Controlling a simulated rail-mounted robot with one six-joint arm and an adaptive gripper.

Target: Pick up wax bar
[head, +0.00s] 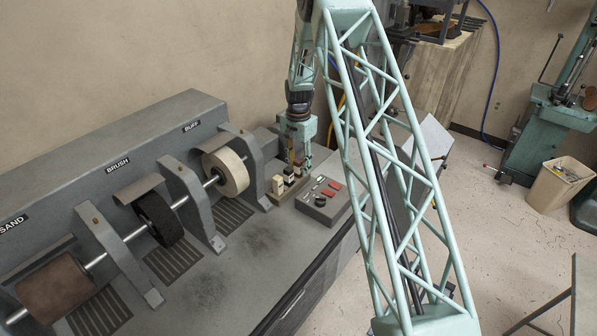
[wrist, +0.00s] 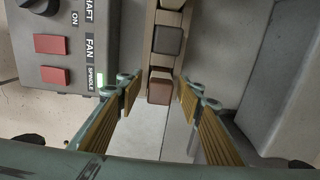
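Several wax bars stand in a row on a narrow tan tray. The cream bar (head: 277,185) is nearest the buff wheel in the head view, with a dark bar (head: 289,175) beside it. In the wrist view the dark bar (wrist: 168,40) lies beyond a reddish-brown bar (wrist: 160,89). My gripper (head: 299,160) points down at the far end of the row. In the wrist view my gripper (wrist: 157,91) is open, its fingertips on either side of the reddish-brown bar with gaps showing. Contact is not visible.
A grey control box (head: 324,201) with red buttons stands right beside the tray; it also shows at left in the wrist view (wrist: 97,20). The buff wheel (head: 226,173) and its grey bracket (head: 246,165) stand on the other side. The bench front is clear.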

